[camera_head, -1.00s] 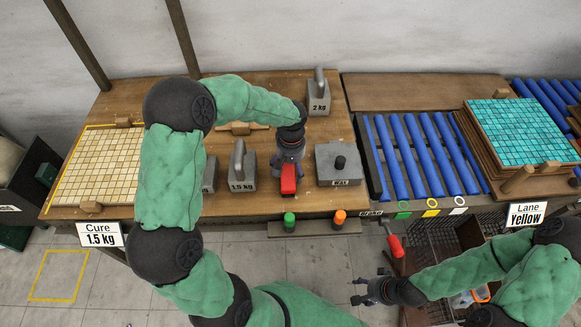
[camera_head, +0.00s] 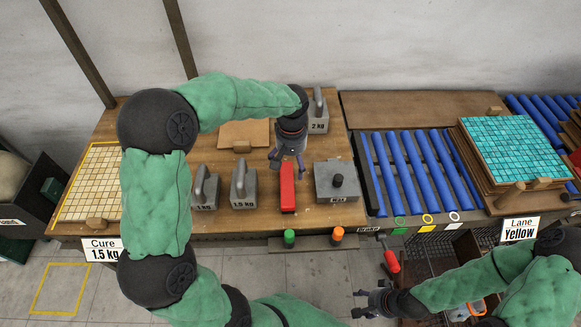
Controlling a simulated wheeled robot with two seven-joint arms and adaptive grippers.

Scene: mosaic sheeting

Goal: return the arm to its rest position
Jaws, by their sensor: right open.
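My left arm, in green sleeves, arches over the wooden bench (camera_head: 225,223) from the left. My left gripper (camera_head: 287,165) points down just behind a red block-like object (camera_head: 288,188); whether it touches the object, and how far its fingers are apart, I cannot tell. My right gripper (camera_head: 362,302) is open and empty at the lower right, over the floor in front of the bench, with its arm coming in from the right.
Weights marked 1.5 kg (camera_head: 243,188) and 2 kg (camera_head: 318,115) stand near the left gripper, with a flat grey block (camera_head: 338,182) to its right. A cream mosaic sheet (camera_head: 92,185) lies left. Blue rollers (camera_head: 420,165) and a teal mosaic stack (camera_head: 513,147) are right.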

